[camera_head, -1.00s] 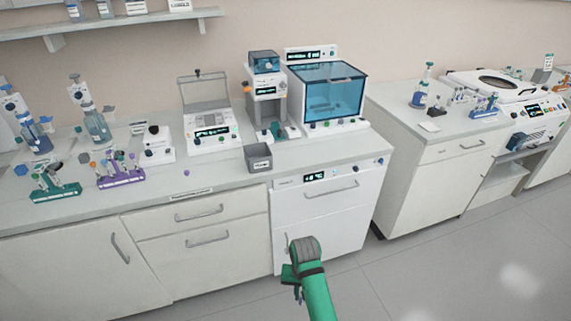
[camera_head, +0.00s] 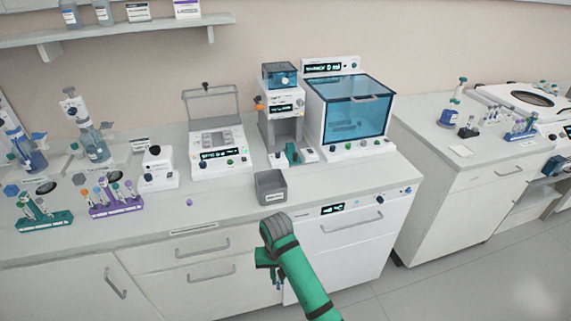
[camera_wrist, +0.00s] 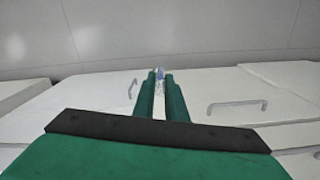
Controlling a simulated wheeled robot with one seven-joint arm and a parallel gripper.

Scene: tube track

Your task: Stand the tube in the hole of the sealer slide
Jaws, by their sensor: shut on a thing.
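The tube (camera_wrist: 160,75) shows in the wrist view as a small clear piece with a bluish top between the fingertips of my gripper (camera_wrist: 160,84). My gripper is shut on it. In the head view my gripper (camera_head: 276,284) hangs low in front of the drawer fronts, below the counter edge, and the tube is too small to make out. The sealer (camera_head: 283,112) is a grey-white tower with a blue-topped head on the counter. Its green slide (camera_head: 292,153) sits at its foot, well above and behind my gripper in the picture. The hole is too small to tell.
A grey bin (camera_head: 271,188) stands at the counter's front edge, between my arm and the sealer. A blue-windowed cabinet (camera_head: 348,112) stands right of the sealer, a white device (camera_head: 217,150) left. Green (camera_head: 44,221) and purple (camera_head: 116,207) tube racks stand far left.

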